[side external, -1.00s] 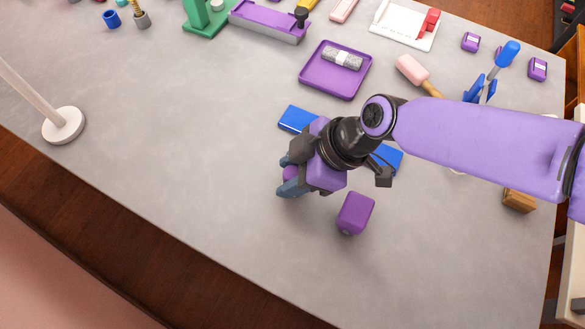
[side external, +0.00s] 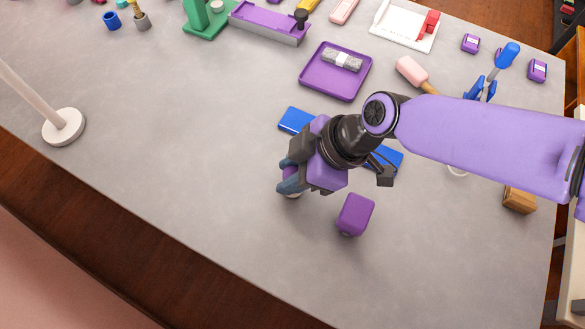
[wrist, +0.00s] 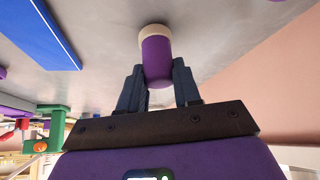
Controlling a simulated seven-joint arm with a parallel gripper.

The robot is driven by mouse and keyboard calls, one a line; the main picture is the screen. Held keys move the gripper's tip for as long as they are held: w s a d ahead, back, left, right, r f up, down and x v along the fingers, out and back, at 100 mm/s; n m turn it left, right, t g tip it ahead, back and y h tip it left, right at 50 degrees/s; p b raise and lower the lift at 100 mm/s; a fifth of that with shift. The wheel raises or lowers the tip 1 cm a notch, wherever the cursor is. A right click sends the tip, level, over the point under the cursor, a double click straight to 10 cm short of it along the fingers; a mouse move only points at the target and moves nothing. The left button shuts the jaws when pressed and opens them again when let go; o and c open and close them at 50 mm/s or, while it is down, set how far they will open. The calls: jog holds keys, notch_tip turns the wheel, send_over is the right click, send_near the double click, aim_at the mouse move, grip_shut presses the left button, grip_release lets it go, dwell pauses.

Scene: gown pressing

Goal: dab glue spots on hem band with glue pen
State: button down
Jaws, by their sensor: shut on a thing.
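My gripper (side external: 286,175) is low over the grey table and shut on a purple cylinder (wrist: 157,62) with a cream end. The wrist view shows the cylinder between both fingertips (wrist: 160,85), its cream end toward the table. I cannot tell whether this is the glue pen. In the side view the fingers hide most of it. A flat blue board (side external: 295,120) lies beside the gripper, partly under my arm; it also shows in the wrist view (wrist: 42,32). I cannot make out a hem band or glue spots.
A purple block (side external: 355,214) stands close to the gripper, at its lower right. A purple tray (side external: 313,86) with a grey roll lies behind. A pink-headed tool (side external: 411,70) and a lamp-like stand base (side external: 63,126) are farther off.

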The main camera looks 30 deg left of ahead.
aim_at(296, 167)
jog(key=shift+r, duration=2.75)
jog(key=shift+w+m, duration=0.5)
jog(key=shift+w, duration=0.05)
jog(key=w+a+r+m+t+h, duration=0.1)
jog(key=w+r+m+t, duration=0.1)
jog(key=w+m+t, duration=0.4)
jog(key=shift+w+m, duration=2.6)
jog(key=shift+w, duration=0.35)
jog(key=shift+f, duration=2.45)
jog(key=shift+f, duration=0.35)
jog(key=shift+f, duration=0.7)
